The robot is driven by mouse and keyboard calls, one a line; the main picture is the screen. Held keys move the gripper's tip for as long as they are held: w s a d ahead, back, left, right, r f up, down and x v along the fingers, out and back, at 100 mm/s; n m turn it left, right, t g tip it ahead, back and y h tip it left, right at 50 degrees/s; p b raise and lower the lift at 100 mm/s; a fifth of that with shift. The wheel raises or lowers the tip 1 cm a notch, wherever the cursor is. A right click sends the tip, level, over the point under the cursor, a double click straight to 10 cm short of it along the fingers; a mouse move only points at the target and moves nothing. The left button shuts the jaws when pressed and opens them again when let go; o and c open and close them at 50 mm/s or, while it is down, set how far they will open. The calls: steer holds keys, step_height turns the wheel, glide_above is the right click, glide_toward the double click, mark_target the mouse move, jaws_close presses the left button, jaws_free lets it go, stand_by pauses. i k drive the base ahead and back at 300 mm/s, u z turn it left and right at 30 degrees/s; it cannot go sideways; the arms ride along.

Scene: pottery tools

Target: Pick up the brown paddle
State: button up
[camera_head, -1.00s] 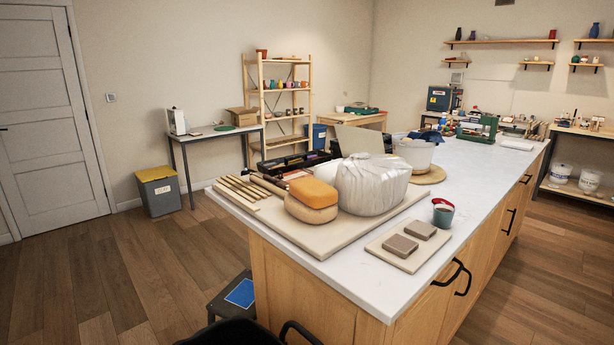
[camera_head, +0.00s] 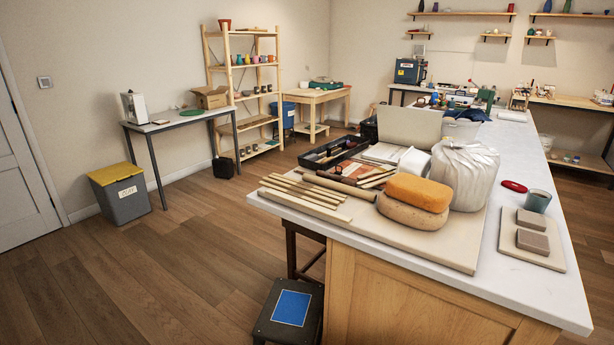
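I cannot clearly pick out a brown paddle; it may be among the small wooden tools on the island. Pale wooden slats (camera_head: 303,192) lie at the left end of a beige board (camera_head: 450,250). A brown rod, like a rolling pin (camera_head: 340,187), lies just behind them. Several brown and reddish flat pieces (camera_head: 372,177) lie close together behind the orange sponge, too small to tell apart. A black tray (camera_head: 335,151) with small tools lies further back. My gripper is not in view.
An orange sponge (camera_head: 418,191) on a tan round block and a white wrapped bag (camera_head: 465,175) stand on the board. Grey blocks (camera_head: 532,242) and a cup (camera_head: 537,201) are at right. A black stool (camera_head: 289,309) stands by the island.

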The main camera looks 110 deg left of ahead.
mark_target(347, 182)
steer(key=z, duration=0.8)
steer(key=k, duration=2.05)
steer(key=u, duration=2.8)
steer(key=i, duration=1)
steer(key=u, duration=0.05)
